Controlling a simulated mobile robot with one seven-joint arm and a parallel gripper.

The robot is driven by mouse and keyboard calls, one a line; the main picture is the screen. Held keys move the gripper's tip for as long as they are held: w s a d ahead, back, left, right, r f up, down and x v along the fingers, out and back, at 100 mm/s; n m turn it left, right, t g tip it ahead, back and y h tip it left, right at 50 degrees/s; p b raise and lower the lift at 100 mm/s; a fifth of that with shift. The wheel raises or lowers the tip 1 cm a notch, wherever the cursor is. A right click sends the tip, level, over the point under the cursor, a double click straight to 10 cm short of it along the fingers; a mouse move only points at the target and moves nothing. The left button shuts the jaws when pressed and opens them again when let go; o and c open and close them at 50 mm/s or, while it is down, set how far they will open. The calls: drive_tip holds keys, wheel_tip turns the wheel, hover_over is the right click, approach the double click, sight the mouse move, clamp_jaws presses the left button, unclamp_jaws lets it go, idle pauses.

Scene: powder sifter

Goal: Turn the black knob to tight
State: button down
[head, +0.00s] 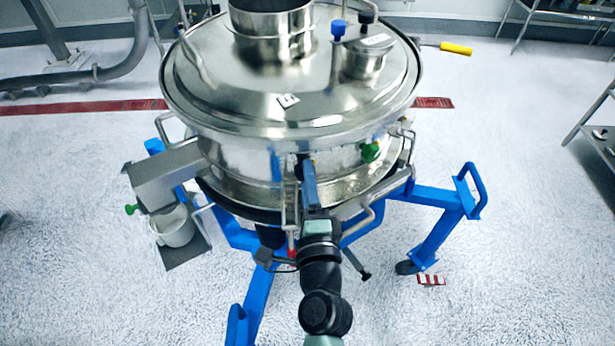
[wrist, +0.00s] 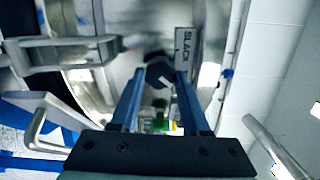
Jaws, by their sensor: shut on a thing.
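The black knob (wrist: 155,70) is between my fingertips in the wrist view, on the metal side of the sifter. A short white mark shows on the knob. A label reading SLACK (wrist: 183,48) is beside it, at upper right. My gripper (wrist: 160,76) is shut on the knob with its two blue fingers on either side. In the head view my gripper (head: 307,164) reaches the front wall of the sifter (head: 290,85), below the lid rim. The knob is mostly hidden there behind the fingers. I see no label reading tight.
A green knob (head: 371,152) is on the wall to the right. Metal handles and clamps surround my gripper, including a bent bar (wrist: 40,118). A chute with a white bucket (head: 174,228) is at left. Blue frame legs (head: 440,235) stand below. The floor around is open.

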drive_tip(key=shift+m, duration=0.5)
drive_tip(key=shift+c, duration=1.9)
unclamp_jaws()
drive_tip(key=s+d+b, duration=0.1)
drive_tip(key=s+b, duration=0.2)
drive_tip(key=s, duration=1)
drive_tip(key=shift+d+b, duration=0.2)
drive_tip(key=shift+b, duration=0.2)
